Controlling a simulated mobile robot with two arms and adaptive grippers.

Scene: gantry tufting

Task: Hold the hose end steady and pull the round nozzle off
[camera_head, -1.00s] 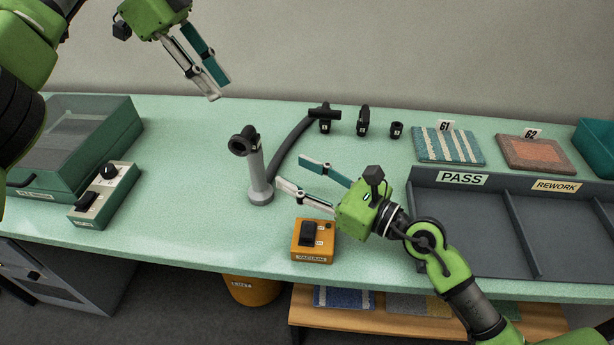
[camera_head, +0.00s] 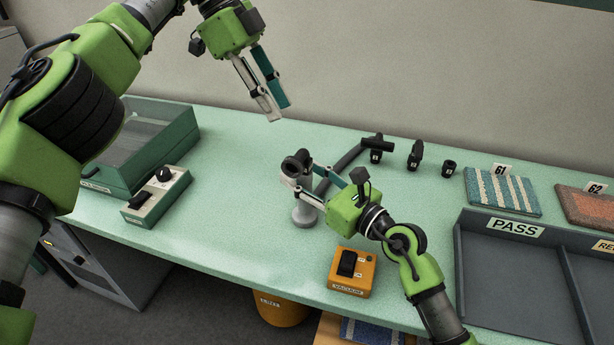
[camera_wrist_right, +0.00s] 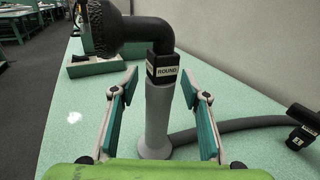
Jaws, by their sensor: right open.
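The round nozzle (camera_head: 294,164) is black, with a bent neck and a round head; it sits on top of the grey upright hose end or stand (camera_head: 305,212). In the right wrist view the nozzle (camera_wrist_right: 115,35) carries a label "ROUND" and the grey post (camera_wrist_right: 157,115) stands below it. My right gripper (camera_head: 302,184) is open, with its fingers on either side of the post just below the nozzle; in the wrist view there are gaps between both fingers and the post. My left gripper (camera_head: 275,110) is raised above the back of the table, empty, its fingers close together.
A dark hose (camera_head: 345,160) runs back from the post. Other black nozzles (camera_head: 414,155) stand at the back. An orange vacuum switch box (camera_head: 352,272) is in front, a green switch box (camera_head: 157,197) to the left, and the PASS/REWORK tray (camera_head: 500,265) to the right.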

